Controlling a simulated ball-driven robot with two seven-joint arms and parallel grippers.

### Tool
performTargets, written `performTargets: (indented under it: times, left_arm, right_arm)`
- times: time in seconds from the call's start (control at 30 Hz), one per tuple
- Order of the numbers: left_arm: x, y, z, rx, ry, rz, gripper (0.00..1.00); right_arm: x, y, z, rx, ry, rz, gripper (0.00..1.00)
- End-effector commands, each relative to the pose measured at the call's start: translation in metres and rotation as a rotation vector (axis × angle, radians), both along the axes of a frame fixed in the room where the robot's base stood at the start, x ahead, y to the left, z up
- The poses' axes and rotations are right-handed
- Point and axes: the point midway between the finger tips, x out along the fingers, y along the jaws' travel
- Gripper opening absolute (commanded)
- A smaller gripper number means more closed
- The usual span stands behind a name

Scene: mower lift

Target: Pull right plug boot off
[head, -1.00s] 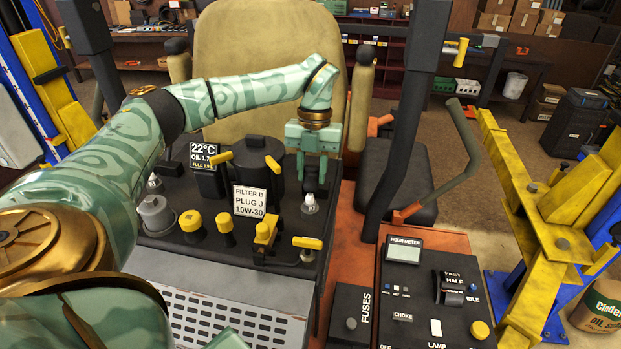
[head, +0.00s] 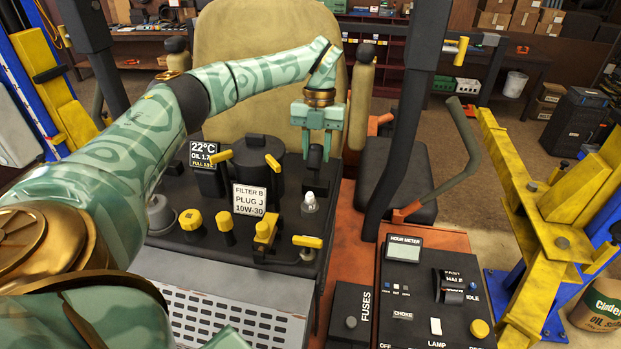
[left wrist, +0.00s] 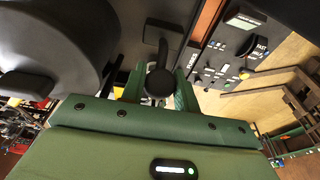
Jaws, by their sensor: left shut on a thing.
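My left gripper (head: 316,158) is shut on a dark plug boot and holds it above the engine deck. In the left wrist view the black boot (left wrist: 160,83) shows its round end between the green fingers (left wrist: 158,88). The right spark plug (head: 310,203) stands upright below the gripper with its white top bare. There is a clear gap between the plug and the fingertips. My right gripper is not seen.
A label card (head: 249,201) and a black canister (head: 258,165) stand left of the plug. Yellow-handled levers (head: 307,241) and yellow caps (head: 191,220) are close by. The seat (head: 250,55) is behind, and a black post (head: 400,130) rises to the right.

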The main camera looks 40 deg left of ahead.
Motion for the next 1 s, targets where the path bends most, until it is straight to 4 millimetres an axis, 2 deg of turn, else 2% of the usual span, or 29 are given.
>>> performTargets:
  times: [0.6, 0.93, 1.0]
  left_arm:
    - [0.031, 0.017, -0.004, 0.002, -0.001, 0.003, 0.22]
    - [0.034, 0.019, -0.005, 0.003, -0.003, 0.000, 0.22]
    - [0.034, 0.019, -0.005, 0.002, -0.004, 0.000, 0.47]
  right_arm:
    - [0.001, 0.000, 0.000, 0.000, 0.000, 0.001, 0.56]
    - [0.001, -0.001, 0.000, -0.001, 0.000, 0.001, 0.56]
    - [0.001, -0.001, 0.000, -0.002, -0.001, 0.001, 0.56]
